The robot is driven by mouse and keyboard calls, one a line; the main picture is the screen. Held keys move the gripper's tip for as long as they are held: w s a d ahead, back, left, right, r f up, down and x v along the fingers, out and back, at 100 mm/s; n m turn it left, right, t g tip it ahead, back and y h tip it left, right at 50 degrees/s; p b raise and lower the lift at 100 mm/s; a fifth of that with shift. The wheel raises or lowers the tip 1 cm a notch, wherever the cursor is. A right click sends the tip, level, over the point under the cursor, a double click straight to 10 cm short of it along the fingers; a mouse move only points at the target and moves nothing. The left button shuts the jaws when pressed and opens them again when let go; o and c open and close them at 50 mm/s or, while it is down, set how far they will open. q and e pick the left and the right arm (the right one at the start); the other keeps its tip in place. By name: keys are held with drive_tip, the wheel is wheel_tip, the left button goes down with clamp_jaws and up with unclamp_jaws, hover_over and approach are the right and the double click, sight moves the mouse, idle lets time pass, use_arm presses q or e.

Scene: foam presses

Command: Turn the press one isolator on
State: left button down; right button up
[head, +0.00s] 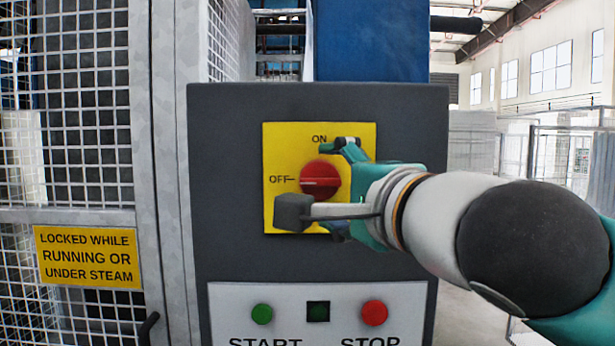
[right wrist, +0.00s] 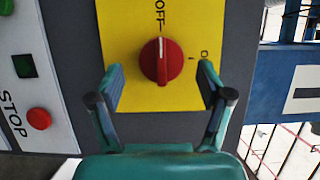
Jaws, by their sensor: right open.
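The isolator is a red rotary knob (head: 319,176) on a yellow plate (head: 277,145) marked ON at the top and OFF at the left. Its white pointer line lies level, toward OFF. In the right wrist view the knob (right wrist: 161,62) also has its white mark toward OFF. My right gripper (head: 340,187) is open in front of the plate, one finger above the knob and one below. In the right wrist view its fingers (right wrist: 161,84) are on either side of the knob, with gaps on both sides. My arm hides the plate's lower right. My left gripper is out of view.
The plate sits on a dark grey control box (head: 225,200). Below it are a green START button (head: 262,314), a small dark green square (head: 318,311) and a red STOP button (head: 374,312). A mesh gate with a yellow sign (head: 87,256) stands at the left.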

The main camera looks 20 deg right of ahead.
drive_tip(key=shift+w+a, duration=0.15)
drive_tip(key=shift+w, duration=0.9)
